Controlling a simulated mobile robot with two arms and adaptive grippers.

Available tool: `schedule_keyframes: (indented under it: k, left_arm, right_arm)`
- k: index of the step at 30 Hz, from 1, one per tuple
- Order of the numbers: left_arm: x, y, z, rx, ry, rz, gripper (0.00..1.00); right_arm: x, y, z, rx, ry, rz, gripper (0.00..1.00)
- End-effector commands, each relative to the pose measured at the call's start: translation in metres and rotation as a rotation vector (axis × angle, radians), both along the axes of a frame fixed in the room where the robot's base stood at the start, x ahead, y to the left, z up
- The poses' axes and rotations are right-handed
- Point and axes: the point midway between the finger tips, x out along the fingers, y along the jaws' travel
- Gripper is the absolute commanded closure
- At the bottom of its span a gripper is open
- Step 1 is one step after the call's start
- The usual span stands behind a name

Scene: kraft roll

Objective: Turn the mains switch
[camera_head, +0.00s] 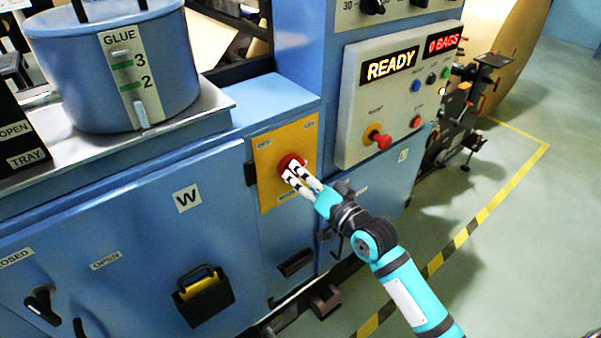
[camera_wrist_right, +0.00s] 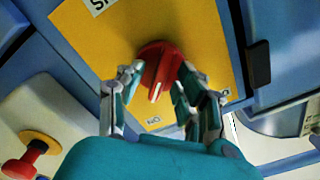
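The mains switch is a red rotary knob (camera_wrist_right: 160,66) on a yellow plate (camera_wrist_right: 90,37) with OFF and ON labels. The plate also shows in the head view (camera_head: 268,178), with the knob (camera_head: 291,162) partly behind my fingers. A pale line on the knob's grip appears to point towards the ON label (camera_wrist_right: 153,120). My right gripper (camera_head: 297,172) is at the knob. In the right wrist view its fingertips (camera_wrist_right: 160,74) lie on either side of the knob with no clear gap. My left gripper is not in view.
Right of the plate is a grey panel (camera_head: 349,139) with a lit READY display (camera_head: 390,66) and a red mushroom button (camera_head: 380,140). A blue glue pot (camera_head: 75,85) stands upper left. A black holder (camera_head: 205,299) juts out lower left. The floor at right is open.

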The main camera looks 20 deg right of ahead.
Motion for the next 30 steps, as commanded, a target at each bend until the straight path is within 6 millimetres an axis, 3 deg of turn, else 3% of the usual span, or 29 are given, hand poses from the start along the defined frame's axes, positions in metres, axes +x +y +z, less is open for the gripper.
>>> schedule_keyframes:
  k: [10, 18, 30]
  left_arm:
    - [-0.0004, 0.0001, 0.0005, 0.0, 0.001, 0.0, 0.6]
    - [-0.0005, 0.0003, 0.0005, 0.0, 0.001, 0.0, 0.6]
    - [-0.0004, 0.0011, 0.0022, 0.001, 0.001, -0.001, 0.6]
  right_arm:
    - [0.0041, 0.0016, -0.0001, 0.0, 0.0, 0.0, 0.64]
    - [0.0039, 0.0013, -0.0001, 0.0, 0.0, 0.0, 1.0]
    - [0.0039, 0.0011, 0.0, -0.024, -0.007, 0.0, 1.0]
